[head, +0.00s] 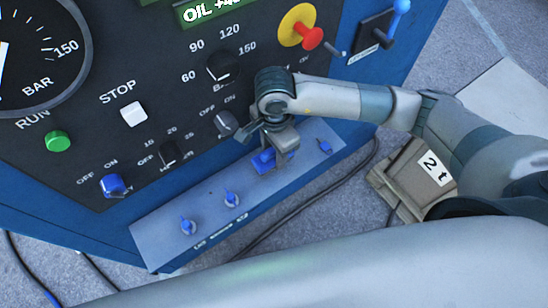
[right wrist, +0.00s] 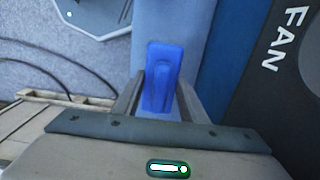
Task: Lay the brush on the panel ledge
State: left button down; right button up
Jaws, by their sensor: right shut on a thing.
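My right gripper (head: 276,146) is shut on a blue thing (head: 264,161), which I take to be the brush; it looks like a plain blue block with no bristles visible. In the right wrist view the same blue thing (right wrist: 165,62) stands out between the two fingers. The gripper is over the right half of a pale blue strip along the panel's lower edge, likely the ledge (head: 160,236). In the right wrist view the pale blue surface (right wrist: 187,28) is behind the brush. I cannot tell whether the brush touches it. My left gripper is not in view.
The dark control panel (head: 100,140) has knobs, a green button (head: 58,141), a white stop button (head: 133,113) and a red-yellow button (head: 307,38). A "2 t" block (head: 412,178) and black cables (head: 290,215) lie right and below.

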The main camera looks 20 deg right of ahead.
aim_at(274, 160)
jog(key=shift+f+p, duration=0.85)
jog(key=shift+f, duration=1.15)
jog(key=shift+f, duration=0.15)
jog(key=o, duration=1.1)
jog(key=shift+r, duration=0.2)
jog(key=shift+r, duration=0.1)
